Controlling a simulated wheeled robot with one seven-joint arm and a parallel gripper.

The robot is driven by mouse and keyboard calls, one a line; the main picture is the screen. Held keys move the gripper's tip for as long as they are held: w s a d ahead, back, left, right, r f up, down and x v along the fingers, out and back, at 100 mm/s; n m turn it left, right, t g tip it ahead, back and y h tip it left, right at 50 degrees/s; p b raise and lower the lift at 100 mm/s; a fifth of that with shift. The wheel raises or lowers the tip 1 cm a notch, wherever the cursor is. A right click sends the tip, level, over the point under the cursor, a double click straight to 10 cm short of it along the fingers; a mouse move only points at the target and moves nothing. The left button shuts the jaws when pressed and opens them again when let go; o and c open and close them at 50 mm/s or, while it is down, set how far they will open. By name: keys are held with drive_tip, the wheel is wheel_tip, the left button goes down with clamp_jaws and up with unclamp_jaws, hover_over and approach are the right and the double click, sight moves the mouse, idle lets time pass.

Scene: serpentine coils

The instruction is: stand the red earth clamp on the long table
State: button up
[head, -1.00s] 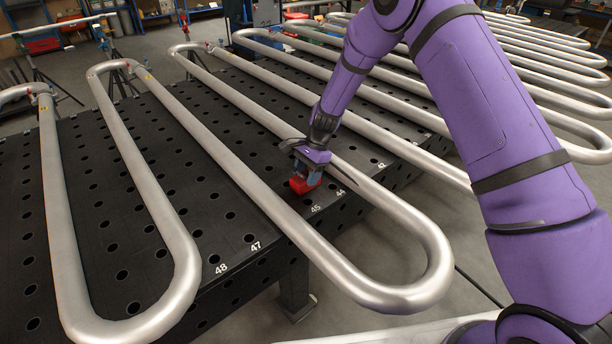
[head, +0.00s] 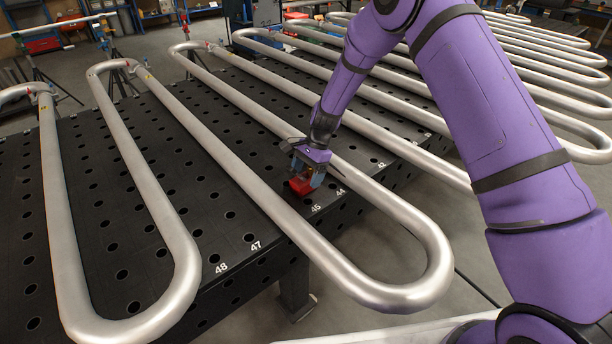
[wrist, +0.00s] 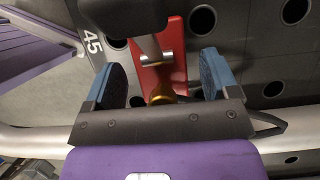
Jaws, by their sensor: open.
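The red earth clamp (head: 301,186) stands on the long black table (head: 232,200), near its front edge by the number 45. In the wrist view the clamp (wrist: 176,70) shows a red body, a brass fitting, a metal pin and a dark top part. My gripper (head: 306,176) is just above and around it. In the wrist view my gripper's blue fingers (wrist: 162,80) are spread, one on each side of the clamp, with gaps between them and it. The clamp's underside is hidden.
Long silver serpentine pipes (head: 210,140) lie over the table on both sides of the gripper. One pipe also runs close by my gripper in the wrist view (wrist: 290,135). The perforated table top is bare between the pipes at the left.

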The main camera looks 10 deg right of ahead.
drive_tip(key=v, duration=1.2)
drive_tip(key=s+d+r+n+t+h, duration=0.1)
drive_tip(key=s+d+r+n, duration=0.1)
drive_tip(key=s+d+r, duration=0.45)
drive_tip(key=s+d+r+n+t, duration=0.15)
drive_tip(key=s+r, duration=0.25)
drive_tip(key=r, duration=0.6)
drive_tip(key=s+d+r+n+t+h, duration=0.1)
drive_tip(key=s+d+r+n, duration=0.15)
drive_tip(key=s+r, duration=0.45)
drive_tip(key=s+d+r+n+t, duration=0.1)
drive_tip(key=s+d, duration=0.1)
drive_tip(key=s, duration=0.5)
drive_tip(key=s+d+r+n+t+h, duration=0.1)
drive_tip(key=s+d+r+n+t, duration=0.1)
drive_tip(key=s, duration=0.6)
drive_tip(key=s+d+r+n+t, duration=0.1)
drive_tip(key=s+d, duration=0.3)
drive_tip(key=s, duration=0.4)
drive_tip(key=shift+r+n+h, duration=0.4)
drive_tip(key=shift+r+n, duration=0.2)
drive_tip(key=shift+r, duration=0.1)
